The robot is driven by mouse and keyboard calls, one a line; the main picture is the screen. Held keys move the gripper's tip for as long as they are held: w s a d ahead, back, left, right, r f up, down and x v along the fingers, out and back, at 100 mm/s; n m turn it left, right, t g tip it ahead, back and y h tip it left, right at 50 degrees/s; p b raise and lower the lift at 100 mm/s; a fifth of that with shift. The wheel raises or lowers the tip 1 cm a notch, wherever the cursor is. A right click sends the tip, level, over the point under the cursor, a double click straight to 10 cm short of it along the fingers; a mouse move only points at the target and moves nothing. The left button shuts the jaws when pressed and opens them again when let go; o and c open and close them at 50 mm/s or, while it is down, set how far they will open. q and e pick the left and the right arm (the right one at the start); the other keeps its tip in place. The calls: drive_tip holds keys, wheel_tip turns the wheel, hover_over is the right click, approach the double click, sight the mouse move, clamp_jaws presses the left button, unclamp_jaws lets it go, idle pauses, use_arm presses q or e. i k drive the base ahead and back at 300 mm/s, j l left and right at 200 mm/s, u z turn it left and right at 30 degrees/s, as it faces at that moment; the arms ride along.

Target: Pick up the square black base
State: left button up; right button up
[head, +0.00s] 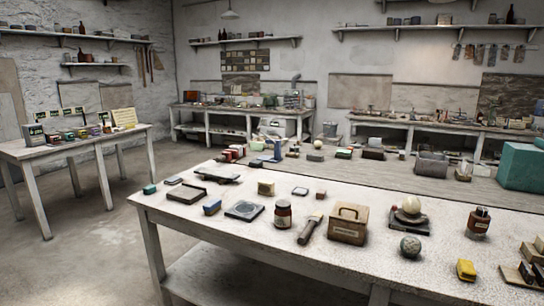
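Several dark, flat, squarish pieces lie on the white table. A dark base (396,227) sits at the right of the middle, under a cream sphere (411,205). A dark slab (244,210) with a lighter, round-looking mark on top lies left of the middle. A shallow dark-edged tray (187,200) lies further left, with a small dark block (173,181) behind it. I cannot tell for sure which one is the named base. Neither of my grippers is in view.
The white table (290,260) also holds a brown jar (283,214), a wooden box with a handle (348,224), a speckled ball (410,246), a dark bottle (478,222) and a yellow block (466,269). A smaller table (25,152) stands left, with open floor between.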

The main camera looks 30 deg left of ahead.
sight(254, 163)
drive_tip(key=u, duration=0.95)
drive_tip(key=i+j+u, duration=0.15)
drive_tip(key=i+u, duration=0.15)
drive_tip(key=u, duration=0.15)
drive_tip(key=i+j+u, duration=0.1)
drive_tip(key=i+u, duration=0.2)
drive_tip(key=u, duration=0.2)
drive_tip(key=i+u, duration=0.35)
drive_tip(key=i, duration=0.2)
drive_tip(key=i+l+u, duration=0.15)
drive_tip(key=i+u, duration=0.2)
drive_tip(key=i, duration=0.25)
drive_tip(key=i+u, duration=0.4)
drive_tip(key=i, duration=0.85)
drive_tip(key=i+z, duration=0.15)
drive_tip(key=i, duration=1.1)
drive_tip(key=i+z, duration=0.5)
drive_tip(key=i+j+z, duration=0.1)
drive_tip(key=i+z, duration=0.35)
drive_tip(key=i+l+z, duration=0.1)
drive_tip(key=z, duration=0.3)
drive_tip(key=i+z, duration=0.55)
drive_tip(key=z, duration=0.25)
